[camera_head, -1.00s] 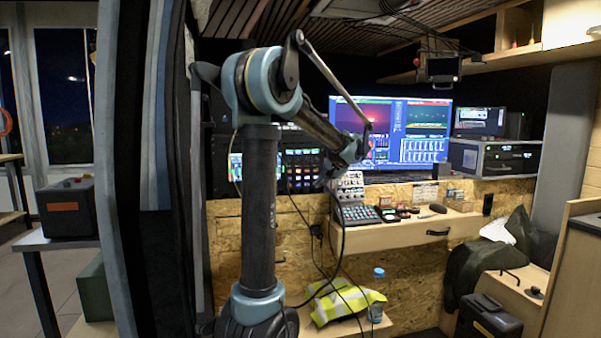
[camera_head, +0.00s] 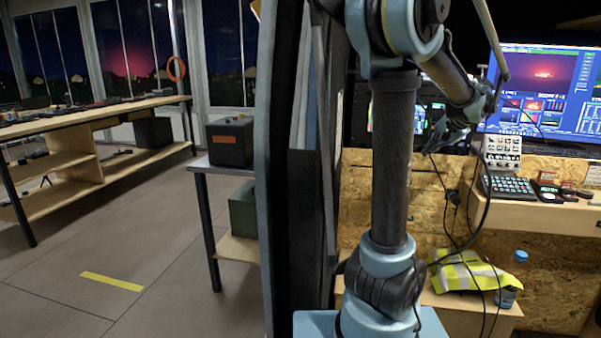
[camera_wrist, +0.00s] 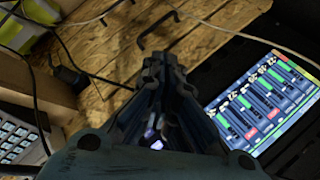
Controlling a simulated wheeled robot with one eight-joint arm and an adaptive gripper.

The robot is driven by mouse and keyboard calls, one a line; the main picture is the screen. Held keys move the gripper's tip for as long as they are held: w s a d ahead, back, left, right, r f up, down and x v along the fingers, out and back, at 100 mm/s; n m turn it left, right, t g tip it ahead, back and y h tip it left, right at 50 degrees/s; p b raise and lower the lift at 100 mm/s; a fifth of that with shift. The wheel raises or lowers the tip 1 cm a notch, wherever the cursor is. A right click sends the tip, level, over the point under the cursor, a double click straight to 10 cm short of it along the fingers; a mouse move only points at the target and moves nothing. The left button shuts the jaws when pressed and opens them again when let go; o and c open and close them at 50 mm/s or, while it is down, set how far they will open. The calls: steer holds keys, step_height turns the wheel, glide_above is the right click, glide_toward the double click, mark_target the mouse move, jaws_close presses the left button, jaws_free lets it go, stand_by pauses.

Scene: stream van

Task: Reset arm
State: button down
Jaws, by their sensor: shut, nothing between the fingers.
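My arm rises from its blue base in the right half of the head view, bent at a high elbow, with its forearm sloping down to the right. My gripper (camera_head: 440,135) hangs at the forearm's end, small and dark in front of the desk area. In the wrist view my gripper (camera_wrist: 165,60) shows its two dark fingers drawn together, with nothing held between them. The exact fingertip contact is hard to see in the dark.
A control panel (camera_head: 508,187) and monitor (camera_head: 535,90) are right of my gripper. A dark partition (camera_head: 290,190) stands left of my arm. Open floor (camera_head: 150,260) extends left, past a small table (camera_head: 205,175).

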steer(key=s+a+f+n+g, duration=0.1)
steer(key=s+a+f+n, duration=0.2)
steer(key=a, duration=0.4)
steer(key=s+a+f+n+g, duration=0.1)
steer(key=s+a+f, duration=0.2)
steer(key=s+a, duration=0.35)
steer(key=s+a+f+n+g, duration=0.2)
steer(key=s+a+f, duration=0.1)
steer(key=a, duration=0.6)
steer(key=s+a+f+n+g+h, duration=0.1)
steer(key=s+a+f+n, duration=0.4)
steer(key=s+f, duration=0.6)
steer(key=s+a+h, duration=0.1)
steer(key=s, duration=0.3)
steer(key=shift+s+f+h, duration=0.15)
steer(key=shift+f+h, duration=0.15)
steer(key=shift+f, duration=0.1)
steer(key=shift+w+f, duration=0.2)
steer(key=shift+w, duration=0.3)
